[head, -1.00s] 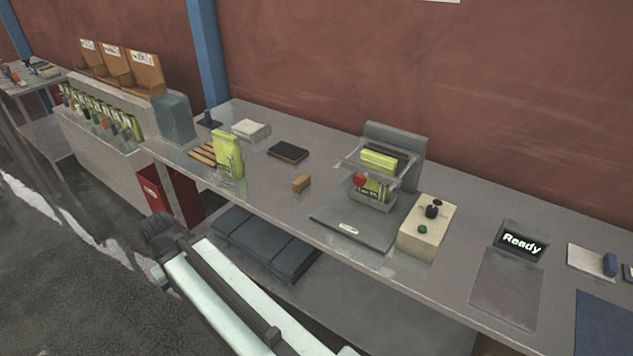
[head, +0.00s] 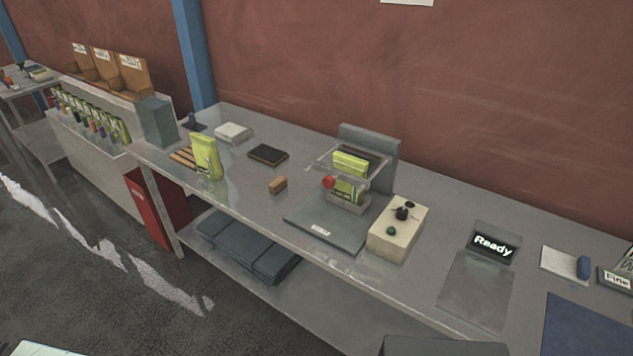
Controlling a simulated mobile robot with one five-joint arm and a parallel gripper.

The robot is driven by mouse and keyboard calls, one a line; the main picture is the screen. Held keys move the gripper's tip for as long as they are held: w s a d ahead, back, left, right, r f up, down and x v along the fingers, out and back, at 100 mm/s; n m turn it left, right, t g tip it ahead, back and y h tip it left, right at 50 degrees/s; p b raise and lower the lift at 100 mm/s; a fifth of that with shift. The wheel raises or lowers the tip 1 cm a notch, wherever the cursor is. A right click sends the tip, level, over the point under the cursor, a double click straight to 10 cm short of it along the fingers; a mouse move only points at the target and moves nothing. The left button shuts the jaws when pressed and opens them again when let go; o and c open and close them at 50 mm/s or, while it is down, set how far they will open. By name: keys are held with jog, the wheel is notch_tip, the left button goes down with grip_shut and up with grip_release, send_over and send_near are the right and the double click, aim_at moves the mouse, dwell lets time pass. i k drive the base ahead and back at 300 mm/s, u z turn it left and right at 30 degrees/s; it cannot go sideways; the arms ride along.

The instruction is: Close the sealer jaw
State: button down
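The sealer stands on the bench right of centre, with a grey base plate (head: 338,222) and a dark upright back (head: 385,160). Its clear jaw frame (head: 324,160) carries a red knob (head: 328,183) at the front left. A green pouch (head: 349,163) stands upright in the sealer, partly hidden by the frame. The jaw appears raised, with the frame around the pouch's upper part; I cannot tell the exact gap. A beige control box (head: 397,232) with a black knob and a green button sits to the sealer's right. My gripper is out of view.
A green pouch (head: 206,158) stands left on the bench, with a small brown block (head: 277,185) between it and the sealer. A "Ready" display (head: 492,243) stands to the right. A red bin (head: 153,208) is at the bench's left end. Floor in front is clear.

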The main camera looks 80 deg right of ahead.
aim_at(328, 182)
jog(key=z, duration=0.05)
jog(key=k, duration=1.1)
jog(key=z, duration=0.45)
jog(key=i, duration=0.95)
jog(key=u, duration=0.05)
